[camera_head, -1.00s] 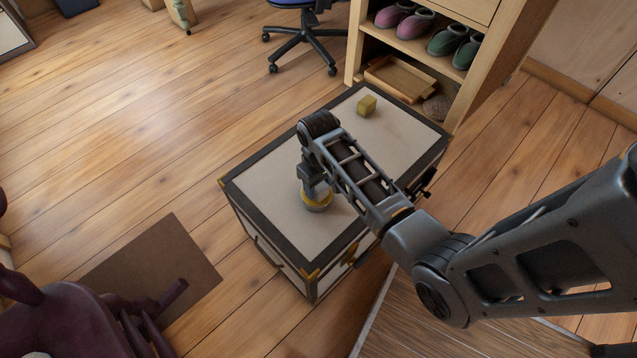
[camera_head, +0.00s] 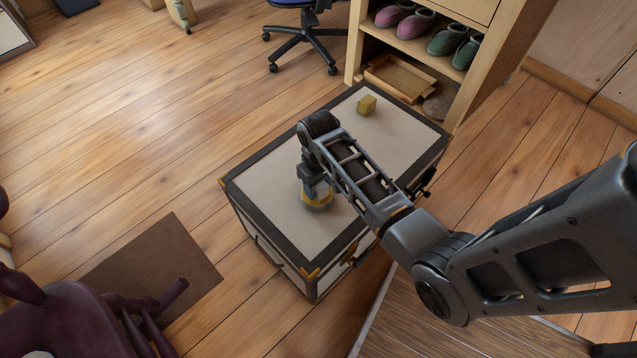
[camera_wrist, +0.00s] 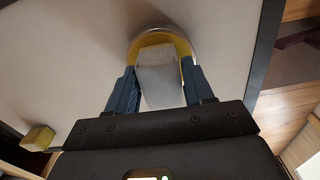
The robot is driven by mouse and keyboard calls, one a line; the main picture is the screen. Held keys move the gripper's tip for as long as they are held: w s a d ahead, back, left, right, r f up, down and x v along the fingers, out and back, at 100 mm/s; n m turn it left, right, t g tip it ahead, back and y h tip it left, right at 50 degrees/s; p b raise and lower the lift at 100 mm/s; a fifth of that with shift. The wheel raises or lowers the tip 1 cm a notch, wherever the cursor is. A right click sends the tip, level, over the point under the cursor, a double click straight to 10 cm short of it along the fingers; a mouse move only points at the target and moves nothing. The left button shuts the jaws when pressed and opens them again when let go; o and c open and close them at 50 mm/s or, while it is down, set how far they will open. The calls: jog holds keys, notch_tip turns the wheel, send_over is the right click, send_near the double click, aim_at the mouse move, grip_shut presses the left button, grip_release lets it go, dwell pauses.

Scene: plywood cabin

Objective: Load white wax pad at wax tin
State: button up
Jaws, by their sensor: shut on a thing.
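The wax tin (camera_head: 318,207) is a low round tin with a yellow inside and a pale metal rim. It stands on the pale top of the trunk, near the front left. It also shows in the wrist view (camera_wrist: 181,44). My gripper (camera_head: 317,190) points down directly over the tin. In the wrist view, its blue fingers (camera_wrist: 161,88) are shut on the white wax pad (camera_wrist: 161,78), a grey-white block. The pad overlaps the tin's opening in that view. I cannot tell whether it touches the tin's bottom. In the head view, my gripper hides the pad.
A yellow block (camera_head: 367,105) sits on the far part of the trunk top (camera_head: 275,190). A shelf with shoes and a wooden tray (camera_head: 400,78) stands behind the trunk. A purple chair (camera_head: 75,320) is at the lower left. The trunk top around the tin is clear.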

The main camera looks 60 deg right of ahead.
jog(key=shift+s, duration=0.1)
notch_tip(320, 180, up, 7)
jog(key=p, duration=0.8)
dwell(0.9)
